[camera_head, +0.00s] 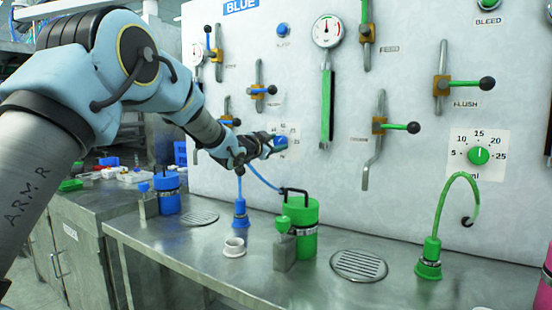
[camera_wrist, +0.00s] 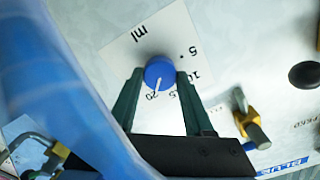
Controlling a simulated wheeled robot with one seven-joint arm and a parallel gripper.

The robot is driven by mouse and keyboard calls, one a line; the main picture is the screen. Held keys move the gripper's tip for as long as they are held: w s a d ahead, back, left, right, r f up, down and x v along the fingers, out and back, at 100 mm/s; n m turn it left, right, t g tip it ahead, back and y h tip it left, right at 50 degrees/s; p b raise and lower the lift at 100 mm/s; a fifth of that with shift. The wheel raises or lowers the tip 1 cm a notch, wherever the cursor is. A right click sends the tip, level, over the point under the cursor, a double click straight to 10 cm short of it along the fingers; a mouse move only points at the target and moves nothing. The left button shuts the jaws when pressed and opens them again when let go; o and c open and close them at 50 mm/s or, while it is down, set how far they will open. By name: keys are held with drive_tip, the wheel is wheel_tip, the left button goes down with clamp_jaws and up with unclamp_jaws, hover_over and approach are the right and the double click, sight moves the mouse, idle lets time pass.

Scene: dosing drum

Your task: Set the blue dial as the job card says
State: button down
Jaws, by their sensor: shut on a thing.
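The blue dial (camera_head: 281,141) is on the white panel, partly hidden by my gripper (camera_head: 274,146) in the head view. In the wrist view the blue dial (camera_wrist: 159,72) sits between the two dark fingers of my gripper (camera_wrist: 158,78), which is shut on it. Its white pointer line points down in that picture, close to the 20 mark and on the side of the 15. The dial's scale card (camera_wrist: 120,55) shows 5, 10, 15, 20 and "ml"; any mark past 20 is hidden. I cannot make out a job card in either view.
A green dial (camera_head: 479,155) is at the right of the panel. Several levers, including a lower green-handled one (camera_head: 398,127), stick out.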

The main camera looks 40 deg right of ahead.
drive_tip(key=m+b, duration=0.4)
drive_tip(key=b, duration=0.1)
drive_tip(key=shift+f+m, duration=0.3)
drive_tip(key=shift+r+m+b, duration=0.15)
drive_tip(key=shift+m+b, duration=1.75)
drive_tip(key=shift+m, duration=0.4)
drive_tip(key=shift+c, duration=1.4)
unclamp_jaws()
drive_tip(key=shift+r, duration=0.1)
drive_tip(key=b+v, duration=0.2)
drive_tip(key=v, duration=0.8)
drive_tip(key=shift+a, duration=0.35)
